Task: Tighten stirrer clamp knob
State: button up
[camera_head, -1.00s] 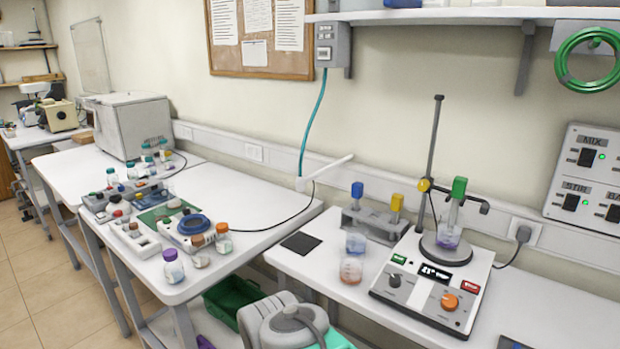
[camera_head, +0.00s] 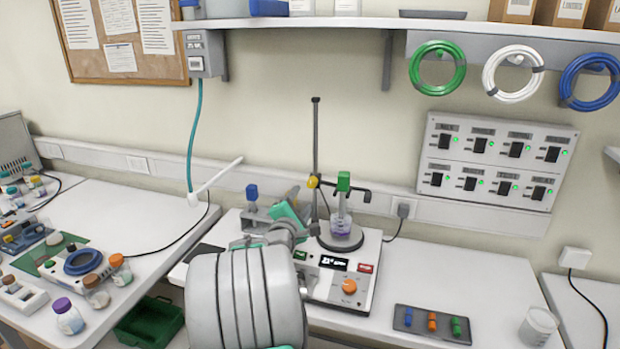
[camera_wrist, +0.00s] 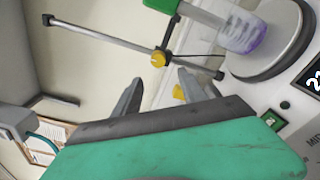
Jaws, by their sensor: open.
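The yellow clamp knob (camera_head: 313,182) sits on the dark upright rod (camera_head: 316,140) of the stirrer stand. It also shows in the wrist view (camera_wrist: 159,58), just beyond my fingertips. My gripper (camera_wrist: 160,76) is open, its fingers on either side of the line to the knob and apart from it. In the head view, my gripper (camera_head: 303,190) is left of the rod, its fingers partly hidden. A green clamp block (camera_head: 343,181) on the crossbar is above a beaker of purple liquid (camera_head: 341,224). The beaker stands on the round plate of the white stirrer (camera_head: 318,288).
A rack with a blue-capped post (camera_head: 252,193) is behind my arm. A tray of coloured pieces (camera_head: 432,324) and an empty beaker (camera_head: 538,325) stand to the right. A switch panel (camera_head: 495,160) hangs on the wall.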

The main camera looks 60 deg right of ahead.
aim_at(311, 185)
jog(key=x, duration=0.2)
jog(key=p+x, duration=0.1)
jog(key=x, duration=0.2)
jog(key=p+x, duration=0.1)
jog(key=x, duration=0.2)
jog(key=shift+s+d+r, duration=0.1)
jog(key=shift+s+r, duration=0.15)
jog(key=shift+s, duration=0.1)
jog(key=shift+c, duration=0.5)
grip_shut()
